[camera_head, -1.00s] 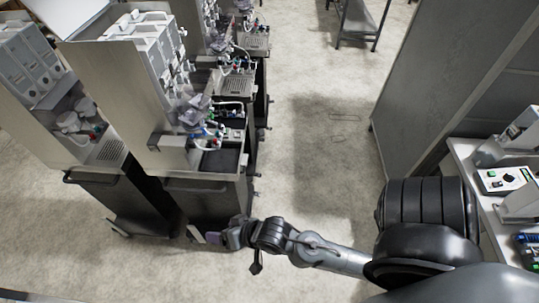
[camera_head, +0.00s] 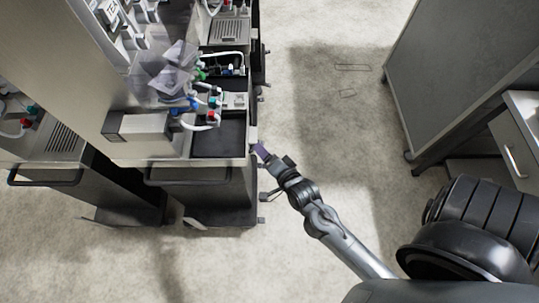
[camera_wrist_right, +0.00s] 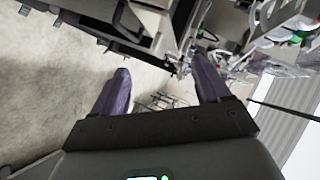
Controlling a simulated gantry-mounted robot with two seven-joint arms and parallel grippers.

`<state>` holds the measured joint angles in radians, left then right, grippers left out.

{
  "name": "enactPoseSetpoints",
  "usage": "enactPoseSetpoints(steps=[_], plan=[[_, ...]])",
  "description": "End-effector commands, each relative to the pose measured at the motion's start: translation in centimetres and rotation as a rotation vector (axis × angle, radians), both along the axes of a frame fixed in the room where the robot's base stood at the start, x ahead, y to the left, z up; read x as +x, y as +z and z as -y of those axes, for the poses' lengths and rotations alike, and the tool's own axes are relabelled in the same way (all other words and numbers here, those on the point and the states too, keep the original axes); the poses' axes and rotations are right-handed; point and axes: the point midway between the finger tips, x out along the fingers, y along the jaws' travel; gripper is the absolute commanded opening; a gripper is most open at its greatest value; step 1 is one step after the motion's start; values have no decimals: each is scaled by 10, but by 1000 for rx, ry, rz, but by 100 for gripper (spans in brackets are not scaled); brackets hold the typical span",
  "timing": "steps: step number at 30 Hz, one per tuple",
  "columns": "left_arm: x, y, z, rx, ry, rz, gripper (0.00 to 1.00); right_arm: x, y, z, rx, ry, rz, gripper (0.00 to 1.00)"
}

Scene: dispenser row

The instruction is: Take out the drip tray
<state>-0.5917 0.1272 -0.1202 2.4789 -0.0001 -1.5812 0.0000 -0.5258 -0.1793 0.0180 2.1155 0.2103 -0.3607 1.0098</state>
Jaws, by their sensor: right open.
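The nearest dispenser (camera_head: 85,60) stands on a dark cart at the left. A dark, flat tray area (camera_head: 219,137) lies at its front right corner, below the tubes; I cannot tell whether this is the drip tray itself or its recess. My right gripper (camera_head: 261,151) is just right of that corner, close to the cart's edge. In the right wrist view its two purple fingers (camera_wrist_right: 162,85) are spread with nothing between them. The drip tray cannot be clearly made out in the wrist view. My left gripper is not in view.
Clear tubes, coloured fittings (camera_head: 205,100) and a crumpled clear bag (camera_head: 168,70) crowd the dispenser's front. A cart handle (camera_head: 188,180) sticks out below. Another dispenser with a slotted grille (camera_head: 232,31) stands behind. Open floor lies to the right, before a grey cabinet (camera_head: 455,60).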

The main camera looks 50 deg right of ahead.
Motion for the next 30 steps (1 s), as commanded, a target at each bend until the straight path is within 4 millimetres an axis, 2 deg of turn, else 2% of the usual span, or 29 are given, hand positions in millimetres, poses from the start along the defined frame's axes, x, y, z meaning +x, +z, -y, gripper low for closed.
enactPoseSetpoints(steps=[5, 18, 24, 30], plan=[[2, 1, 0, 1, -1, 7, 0, 15, -5, 4, -3, 1, 3, 76], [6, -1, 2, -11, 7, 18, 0, 74, -29, 20, -2, 2, 2, 76], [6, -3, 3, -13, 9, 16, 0, 89, -36, 24, -2, 3, 2, 76], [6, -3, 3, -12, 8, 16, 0, 94, -39, 25, -2, 2, 1, 76]])
